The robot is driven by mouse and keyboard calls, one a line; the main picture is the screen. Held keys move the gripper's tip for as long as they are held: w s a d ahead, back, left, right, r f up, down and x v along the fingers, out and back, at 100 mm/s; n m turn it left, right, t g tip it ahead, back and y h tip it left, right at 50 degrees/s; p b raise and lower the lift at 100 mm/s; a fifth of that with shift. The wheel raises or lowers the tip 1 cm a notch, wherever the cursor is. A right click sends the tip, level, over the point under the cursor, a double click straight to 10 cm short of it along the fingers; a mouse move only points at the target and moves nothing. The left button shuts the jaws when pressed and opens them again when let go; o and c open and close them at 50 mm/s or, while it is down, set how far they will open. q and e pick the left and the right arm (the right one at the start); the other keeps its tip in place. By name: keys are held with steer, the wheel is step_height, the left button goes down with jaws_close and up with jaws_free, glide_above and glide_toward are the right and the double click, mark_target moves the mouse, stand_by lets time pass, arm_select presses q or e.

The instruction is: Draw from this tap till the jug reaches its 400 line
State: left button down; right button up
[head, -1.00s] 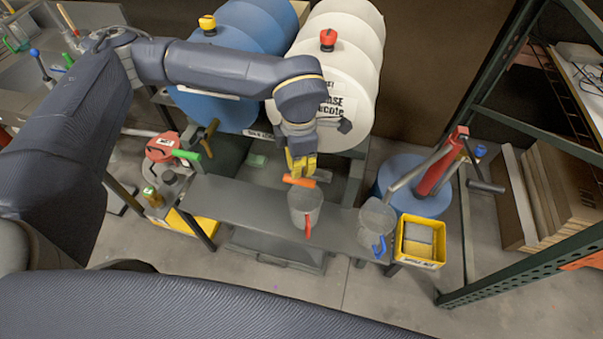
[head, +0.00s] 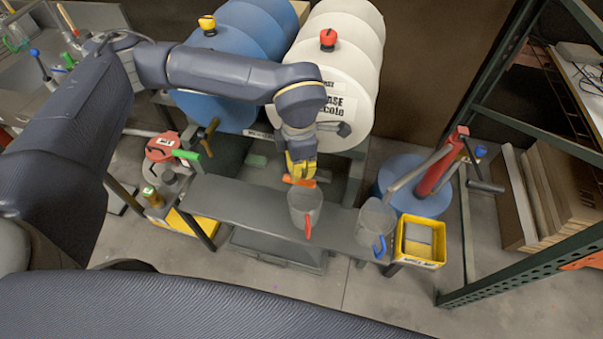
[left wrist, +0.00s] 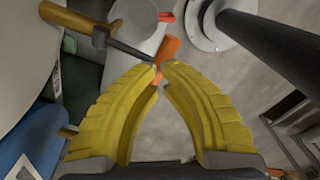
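A clear grey jug (head: 304,207) with a red handle stands upright on the grey bench below the white drum (head: 363,60). Its level and 400 line cannot be made out. The tap's orange handle (head: 299,182) shows just above and behind the jug. My left gripper (head: 300,178) has its yellow fingers on this handle. In the left wrist view the fingertips (left wrist: 161,66) nearly meet, with the orange handle (left wrist: 168,48) between them, at the end of the tap's dark stem (left wrist: 130,49). The jug (left wrist: 135,20) is beyond. My right gripper is not in view.
A second jug (head: 375,226) with a blue handle stands right on the bench (head: 235,200), beside a yellow bin (head: 421,227). A blue drum (head: 212,107) with its own tap is left of the white one. Green-handled and red items crowd the bench's left end.

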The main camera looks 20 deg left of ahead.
mark_target(299, 184)
arm_select(q)
steer(key=shift+f, duration=3)
stand_by(5.0)
